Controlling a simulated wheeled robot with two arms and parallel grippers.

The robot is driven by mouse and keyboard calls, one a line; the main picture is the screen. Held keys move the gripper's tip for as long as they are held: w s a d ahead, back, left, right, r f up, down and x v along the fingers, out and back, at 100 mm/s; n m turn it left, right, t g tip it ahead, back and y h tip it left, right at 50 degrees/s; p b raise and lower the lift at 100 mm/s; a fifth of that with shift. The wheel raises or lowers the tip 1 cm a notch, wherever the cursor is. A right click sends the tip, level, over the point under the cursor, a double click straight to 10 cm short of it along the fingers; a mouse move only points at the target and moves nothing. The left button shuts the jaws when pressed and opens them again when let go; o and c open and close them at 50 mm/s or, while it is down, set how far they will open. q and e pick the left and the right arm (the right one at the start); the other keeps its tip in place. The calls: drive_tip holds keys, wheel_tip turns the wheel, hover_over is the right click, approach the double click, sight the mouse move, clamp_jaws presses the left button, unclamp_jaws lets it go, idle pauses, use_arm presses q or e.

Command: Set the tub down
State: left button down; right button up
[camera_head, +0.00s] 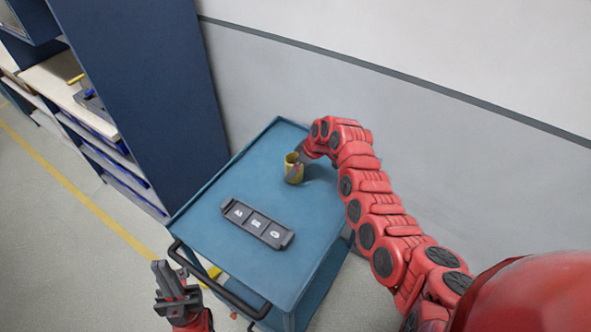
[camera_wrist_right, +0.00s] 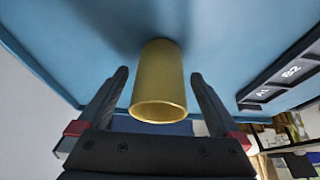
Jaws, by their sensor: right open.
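The tub (camera_head: 293,170) is a small yellow cylinder standing upright on the blue cart top (camera_head: 215,195), towards its far right part. In the right wrist view the tub (camera_wrist_right: 159,85) sits between the two fingers of my right gripper (camera_wrist_right: 160,76), with a gap on each side. My right gripper is open around it. In the head view my right gripper is mostly hidden by its arm and the tub. My left gripper (camera_head: 172,282) is empty, low beside the cart's handle, and its finger gap is unclear.
A dark tray with three marked fields (camera_head: 257,223) lies on the cart top, nearer the front. The cart has a black handle (camera_head: 215,285). A dark blue cabinet (camera_head: 145,90) and shelves stand to the left. A grey wall (camera_head: 400,120) is behind.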

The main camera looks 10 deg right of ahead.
drive_tip(key=b+v, duration=0.2)
drive_tip(key=v, duration=0.8)
drive_tip(key=shift+b, duration=0.3)
